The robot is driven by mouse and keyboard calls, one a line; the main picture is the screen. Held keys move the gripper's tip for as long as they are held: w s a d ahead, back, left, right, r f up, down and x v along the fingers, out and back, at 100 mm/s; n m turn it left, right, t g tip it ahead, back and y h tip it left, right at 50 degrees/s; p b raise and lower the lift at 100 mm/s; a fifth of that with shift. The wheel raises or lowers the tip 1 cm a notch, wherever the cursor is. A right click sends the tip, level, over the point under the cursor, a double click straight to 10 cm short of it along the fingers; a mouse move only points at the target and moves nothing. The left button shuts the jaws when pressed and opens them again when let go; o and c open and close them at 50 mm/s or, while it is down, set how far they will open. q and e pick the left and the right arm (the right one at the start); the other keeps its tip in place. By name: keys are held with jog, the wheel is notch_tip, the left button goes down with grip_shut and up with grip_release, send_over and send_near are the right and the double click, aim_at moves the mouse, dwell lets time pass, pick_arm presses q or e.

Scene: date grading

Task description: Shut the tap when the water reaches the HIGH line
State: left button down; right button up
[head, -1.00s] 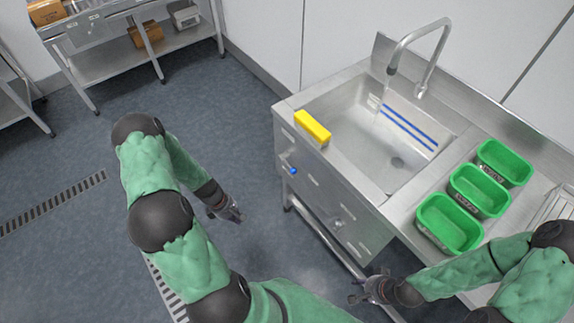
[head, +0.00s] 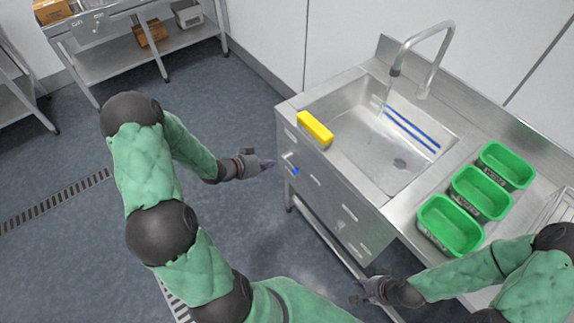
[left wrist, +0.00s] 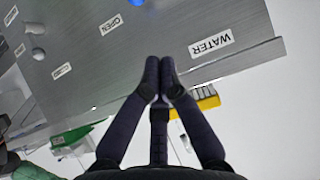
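The steel sink (head: 345,110) has two blue lines on its inner wall. A faint stream falls from the spout (head: 396,72); I cannot tell the water level. A blue knob (head: 294,171) sits on the front panel and shows at the top edge of the left wrist view (left wrist: 137,2). There, the panel carries a WATER label (left wrist: 211,43) and an OPEN label (left wrist: 110,25). My left gripper (head: 270,163) is in front of the panel, just left of the knob, fingertips together and empty (left wrist: 160,75). My right gripper (head: 357,289) is low before the counter, empty, fingers apart.
A yellow block (head: 315,130) lies on the sink's front left rim. Three green tubs (head: 450,225) stand on the counter right of the basin. A steel shelf (head: 125,62) with boxes stands at the back left. The floor left of the sink is clear.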

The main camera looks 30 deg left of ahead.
pick_arm(q)
jog(key=b, duration=0.4)
send_over(289, 164)
jog(key=s+d, duration=0.2)
jog(key=s, duration=0.1)
notch_tip(289, 164, down, 6)
jog(key=shift+w+a+f+b, duration=0.1)
jog(key=shift+a+f+b, duration=0.1)
jog(key=shift+f, duration=0.4)
jog(key=shift+w+a+f+b, duration=0.1)
jog(key=shift+f+b, duration=0.05)
jog(key=shift+f, duration=0.4)
jog(key=shift+w+f, duration=0.15)
jog(key=shift+f, duration=0.4)
